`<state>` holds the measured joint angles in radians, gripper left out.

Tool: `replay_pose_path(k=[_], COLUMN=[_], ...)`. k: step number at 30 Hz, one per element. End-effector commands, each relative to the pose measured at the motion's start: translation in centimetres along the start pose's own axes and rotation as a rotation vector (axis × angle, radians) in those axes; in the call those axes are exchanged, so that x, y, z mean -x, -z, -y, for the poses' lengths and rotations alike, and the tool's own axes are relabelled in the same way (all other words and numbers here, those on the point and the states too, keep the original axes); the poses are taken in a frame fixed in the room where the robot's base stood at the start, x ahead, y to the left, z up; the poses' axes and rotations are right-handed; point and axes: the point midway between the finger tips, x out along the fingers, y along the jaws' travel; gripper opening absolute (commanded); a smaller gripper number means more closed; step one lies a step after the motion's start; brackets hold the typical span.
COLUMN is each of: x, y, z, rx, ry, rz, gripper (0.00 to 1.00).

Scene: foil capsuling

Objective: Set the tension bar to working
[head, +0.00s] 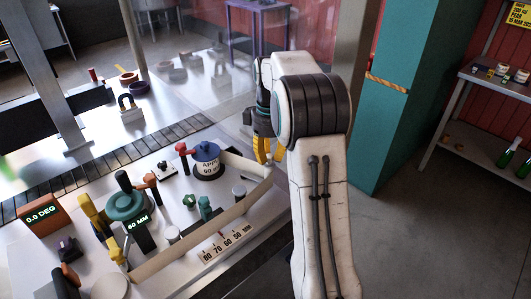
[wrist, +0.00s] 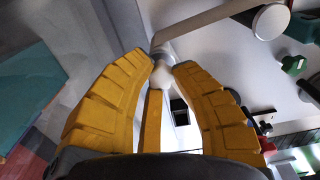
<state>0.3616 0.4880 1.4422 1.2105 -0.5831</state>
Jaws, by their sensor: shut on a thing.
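A long beige bar (head: 205,228), which I take to be the tension bar, runs diagonally across the right of the machine panel. A second beige length meets it near its far end. My gripper (head: 268,158) reaches down at that far corner, its yellow fingers partly hidden by my arm. In the wrist view the yellow fingers (wrist: 163,66) are closed about a pale rounded knob (wrist: 160,76) at the bar's end. The bar (wrist: 205,18) runs from there to the upper right. The exact finger contact is partly hidden.
A white scale plate (head: 226,245) lies beside the bar. A blue knob (head: 207,152), a green handwheel (head: 125,204), a yellow lever (head: 93,218) and a 0.0 DEG display (head: 42,214) crowd the panel. A teal column (head: 395,115) stands right of my arm.

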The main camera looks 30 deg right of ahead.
Motion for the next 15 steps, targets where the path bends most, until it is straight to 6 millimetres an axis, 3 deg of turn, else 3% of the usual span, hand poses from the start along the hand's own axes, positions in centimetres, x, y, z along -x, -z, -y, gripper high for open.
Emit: replay_pose_path(k=[15], x=[-0.28], y=[0.23], z=[-0.82], rx=[0.110], ry=[0.004], rz=[0.006], gripper=[0.00])
